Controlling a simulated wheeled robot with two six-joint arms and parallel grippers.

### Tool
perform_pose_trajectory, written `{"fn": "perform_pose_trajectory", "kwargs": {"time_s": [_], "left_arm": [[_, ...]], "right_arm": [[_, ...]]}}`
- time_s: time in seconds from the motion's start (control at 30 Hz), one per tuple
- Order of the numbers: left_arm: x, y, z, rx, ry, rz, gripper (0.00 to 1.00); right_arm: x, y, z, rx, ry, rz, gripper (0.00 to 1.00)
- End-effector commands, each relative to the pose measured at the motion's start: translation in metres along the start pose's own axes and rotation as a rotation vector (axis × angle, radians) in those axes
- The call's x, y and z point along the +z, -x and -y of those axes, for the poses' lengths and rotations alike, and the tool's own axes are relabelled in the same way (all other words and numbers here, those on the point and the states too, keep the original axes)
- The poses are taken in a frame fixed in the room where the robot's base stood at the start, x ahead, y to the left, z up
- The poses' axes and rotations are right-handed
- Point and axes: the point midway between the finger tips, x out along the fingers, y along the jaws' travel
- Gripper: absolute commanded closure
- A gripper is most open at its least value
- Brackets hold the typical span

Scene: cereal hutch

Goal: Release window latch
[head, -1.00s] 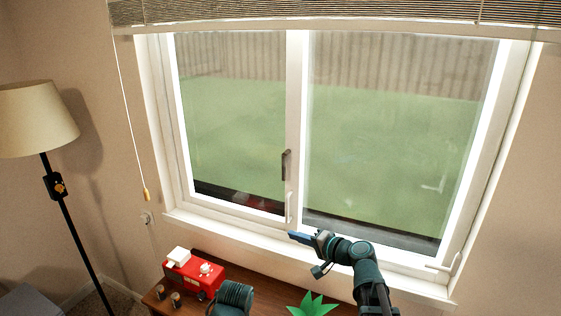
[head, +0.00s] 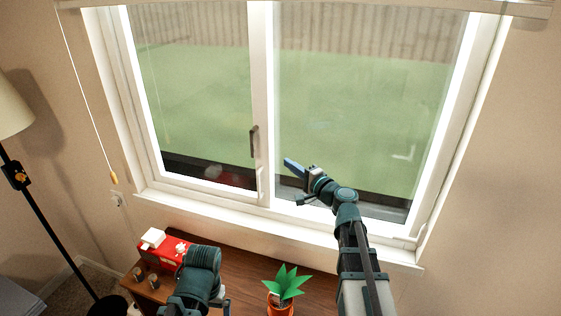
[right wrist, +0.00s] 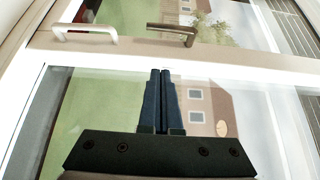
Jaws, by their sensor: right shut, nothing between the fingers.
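The window (head: 262,90) has a white middle stile with a dark upright handle (head: 254,141) and, below it, a white upright latch handle (head: 260,182). In the right wrist view the dark handle (right wrist: 172,31) and the white handle (right wrist: 85,34) lie along the stile, beyond my fingers. My right gripper (head: 288,164) is shut and empty. It is in front of the right pane, just right of the stile, at a height between the two handles, apart from both. Its closed blue fingers (right wrist: 161,75) point toward the stile. My left arm shows low in the head view, but its fingers do not.
Below the sill (head: 230,207), a wooden cabinet (head: 240,265) holds a red toy-like box (head: 165,252) and a potted green plant (head: 284,285). A blind cord (head: 88,110) hangs left of the window, near a floor lamp (head: 45,215).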

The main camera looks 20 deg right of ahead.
Motion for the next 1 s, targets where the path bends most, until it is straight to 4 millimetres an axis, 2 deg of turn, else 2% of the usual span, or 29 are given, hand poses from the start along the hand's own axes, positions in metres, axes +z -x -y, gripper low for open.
{"fn": "perform_pose_trajectory", "kwargs": {"time_s": [0.03,0.2,0.43,0.5,0.63,1.0], "left_arm": [[0.0,0.0,0.0,0.0,0.0,0.0,0.0],[0.0,0.0,0.0,0.0,0.0,0.0,0.0],[0.0,0.0,0.0,0.0,0.0,0.0,0.0],[0.0,0.0,0.0,0.0,0.0,0.0,0.0],[0.0,0.001,0.0,0.0,0.0,0.0,0.0],[0.0,0.001,0.0,0.0,0.0,0.0,0.0]], "right_arm": [[-0.001,-0.013,0.0,0.0,0.0,0.003,1.0],[-0.001,-0.049,0.0,0.0,0.0,0.004,1.0],[0.0,-0.092,0.0,0.0,0.001,0.003,1.0],[0.012,-0.096,0.0,0.0,0.001,0.005,1.0],[0.022,-0.106,0.0,0.0,0.001,0.004,1.0],[0.029,-0.113,0.0,0.0,0.0,0.001,1.0]]}}
